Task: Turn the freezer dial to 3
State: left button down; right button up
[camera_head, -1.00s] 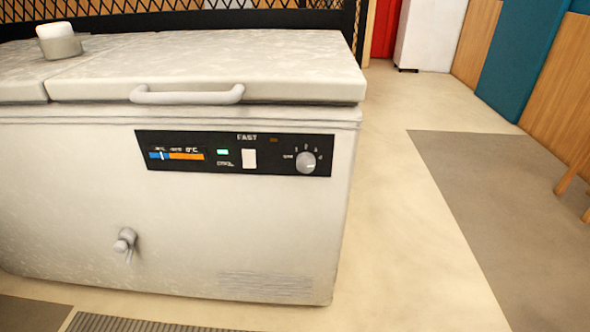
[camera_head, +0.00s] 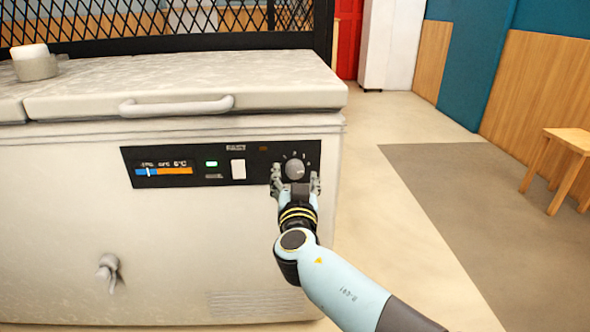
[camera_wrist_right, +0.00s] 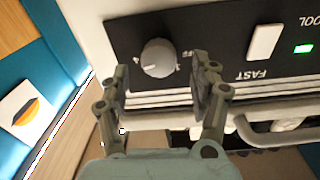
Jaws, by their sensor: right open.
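The freezer dial (camera_head: 294,168) is a round grey knob at the right end of the black control panel (camera_head: 130,168). It also shows in the right wrist view (camera_wrist_right: 158,57), where the panel appears upside down. A pale mark shows on the knob, but I cannot tell which number it points to. My right gripper (camera_head: 296,180) is open, with one finger to each side of the dial in the head view. In the right wrist view its fingers (camera_wrist_right: 161,75) are apart with nothing between them, and the dial lies just beyond the tips. My left gripper is not in view.
The white chest freezer (camera_head: 180,240) has a closed lid with a handle (camera_head: 176,106). A white switch (camera_head: 238,169) and green light (camera_head: 211,163) sit left of the dial. A drain tap (camera_head: 108,268) protrudes lower down. A wooden stool (camera_head: 570,142) stands right; floor between is clear.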

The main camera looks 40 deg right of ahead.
aim_at(294, 173)
jog(key=shift+x, duration=1.25)
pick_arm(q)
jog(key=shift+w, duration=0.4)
pick_arm(e)
jog(key=shift+w+d, duration=0.2)
jog(key=shift+w, duration=0.1)
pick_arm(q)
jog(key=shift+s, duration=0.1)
pick_arm(e)
jog(key=shift+c, duration=0.5)
